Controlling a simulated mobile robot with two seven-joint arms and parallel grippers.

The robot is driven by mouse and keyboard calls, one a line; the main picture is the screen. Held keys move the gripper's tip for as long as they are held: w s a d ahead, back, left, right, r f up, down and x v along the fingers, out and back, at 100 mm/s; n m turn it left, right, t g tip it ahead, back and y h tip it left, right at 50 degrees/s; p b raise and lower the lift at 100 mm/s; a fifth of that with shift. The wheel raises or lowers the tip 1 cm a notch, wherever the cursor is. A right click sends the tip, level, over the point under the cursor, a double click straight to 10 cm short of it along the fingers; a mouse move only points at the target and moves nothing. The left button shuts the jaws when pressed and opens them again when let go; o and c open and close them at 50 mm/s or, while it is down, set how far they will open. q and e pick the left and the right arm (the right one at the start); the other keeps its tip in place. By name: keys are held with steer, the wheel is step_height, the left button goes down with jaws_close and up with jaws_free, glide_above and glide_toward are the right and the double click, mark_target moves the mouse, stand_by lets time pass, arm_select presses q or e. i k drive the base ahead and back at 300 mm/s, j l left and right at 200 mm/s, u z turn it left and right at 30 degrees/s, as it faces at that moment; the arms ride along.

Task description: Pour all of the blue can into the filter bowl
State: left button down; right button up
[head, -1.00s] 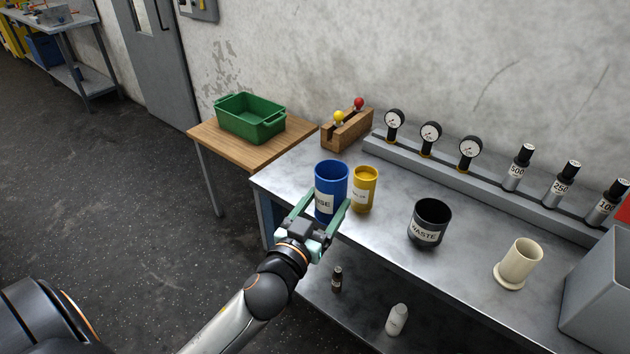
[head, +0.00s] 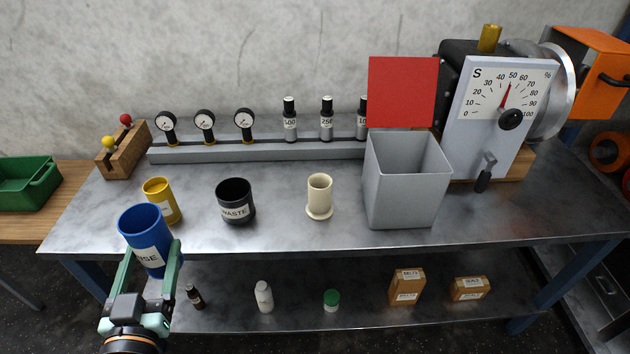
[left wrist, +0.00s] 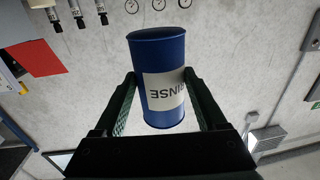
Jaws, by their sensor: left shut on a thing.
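The blue can (head: 140,228), labelled RINSE, is held by my left gripper (head: 149,268), whose two green fingers close on its sides. In the head view it is roughly upright, open top up, across the table's front edge. The left wrist view shows the can (left wrist: 160,85) upside down between both fingers, with wall behind it and no table under it, so it is lifted. Its contents cannot be made out. A cream cup with a flanged foot (head: 319,194) stands mid-table, to the right; I cannot tell whether it is the filter bowl. My right gripper is not in view.
A yellow can (head: 160,198) stands just behind the blue can. A black WASTE pot (head: 235,201) stands between it and the cream cup. A tall grey bin (head: 403,185) and a dial machine (head: 500,105) are further right. Gauges line the back. The table front is clear.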

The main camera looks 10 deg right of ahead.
mark_target(319, 207)
steer(key=k+l, duration=0.1)
steer(key=l, duration=0.5)
steer(key=k+l, duration=0.1)
steer(key=l, duration=1.15)
steer(key=k+l, duration=0.15)
steer(key=l, duration=0.45)
steer(key=i+j, duration=0.15)
steer(key=i, duration=0.3)
steer(key=l+z, duration=0.05)
